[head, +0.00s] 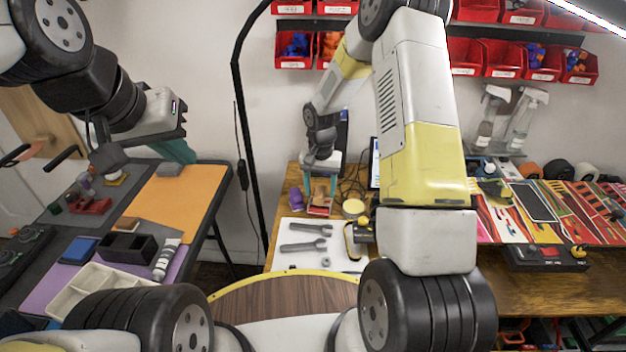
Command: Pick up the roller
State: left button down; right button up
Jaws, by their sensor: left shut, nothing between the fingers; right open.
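I cannot single out the roller with certainty. My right gripper (320,198) hangs open over the back left of the wooden bench, its teal fingers pointing down. A small brown and red object (319,190) shows between or behind these fingers. I cannot tell whether it is the roller or whether the fingers touch it. My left gripper (180,152) is shut and empty above the back of the left table, its teal fingers near a grey block (169,170).
Wrenches (303,245) lie on a white mat (290,262), with a yellow ring (353,207) near them. The left table holds an orange mat (178,197), a black box (127,247), a tube (166,260) and a cream tray (85,290). Decorated boards (560,205) lie at right. A black pole (243,130) stands between the tables.

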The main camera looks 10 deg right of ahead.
jog(key=shift+f, duration=0.7)
grip_shut()
jog(key=shift+r, duration=0.2)
jog(key=shift+r, duration=0.55)
notch_tip(320, 180, up, 3)
jog(key=shift+f, duration=0.2)
jog(key=s+a+r, duration=0.1)
jog(key=s+a, duration=0.2)
jog(key=s, duration=1.2)
jog(key=shift+s, duration=0.35)
